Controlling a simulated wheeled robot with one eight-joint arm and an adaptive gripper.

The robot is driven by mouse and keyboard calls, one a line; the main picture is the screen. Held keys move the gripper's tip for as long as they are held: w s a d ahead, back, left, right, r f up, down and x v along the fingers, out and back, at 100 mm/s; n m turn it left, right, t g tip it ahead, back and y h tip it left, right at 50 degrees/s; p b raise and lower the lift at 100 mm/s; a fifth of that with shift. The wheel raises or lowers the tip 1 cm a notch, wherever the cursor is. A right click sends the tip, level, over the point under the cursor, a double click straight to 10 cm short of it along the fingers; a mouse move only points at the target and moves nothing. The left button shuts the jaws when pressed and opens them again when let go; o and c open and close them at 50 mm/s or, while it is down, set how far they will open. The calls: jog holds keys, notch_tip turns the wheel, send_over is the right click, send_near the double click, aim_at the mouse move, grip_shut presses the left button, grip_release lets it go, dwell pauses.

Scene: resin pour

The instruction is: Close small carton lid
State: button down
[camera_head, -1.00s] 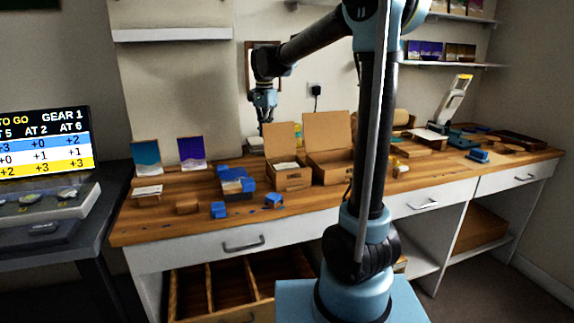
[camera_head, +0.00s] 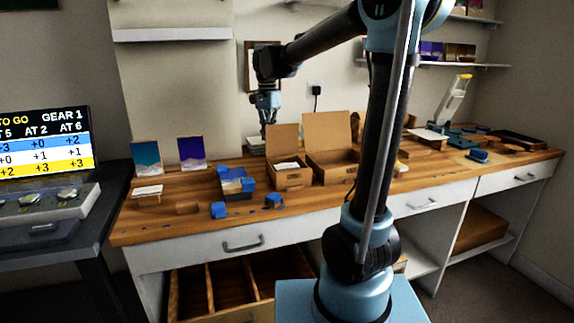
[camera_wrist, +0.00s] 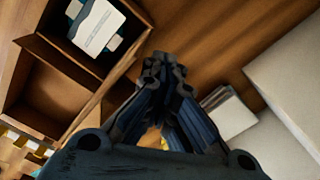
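The small carton (camera_head: 291,179) stands on the wooden bench, with a white item inside. Its lid (camera_head: 283,141) stands upright at the back, open. My gripper (camera_head: 267,132) is behind and at the left edge of the lid, pointing down. In the wrist view, my gripper (camera_wrist: 165,68) has its fingertips together, with nothing visible between them. A carton holding a white-labelled item (camera_wrist: 95,28) shows at upper left there, beside the fingers. Whether the fingers touch the lid cannot be told.
A larger open carton (camera_head: 333,168) stands just right of the small one, its lid upright. A paper stack (camera_head: 255,146) lies behind, near the wall. Blue-and-grey blocks (camera_head: 236,185) and upright colour panels (camera_head: 192,154) are to the left. The bench front is partly clear.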

aim_at(271, 131)
jog(key=shift+s+d, duration=0.25)
jog(key=shift+s, duration=0.6)
jog(key=shift+s+d, duration=0.25)
jog(key=shift+s, duration=0.6)
jog(key=shift+r, duration=4.5)
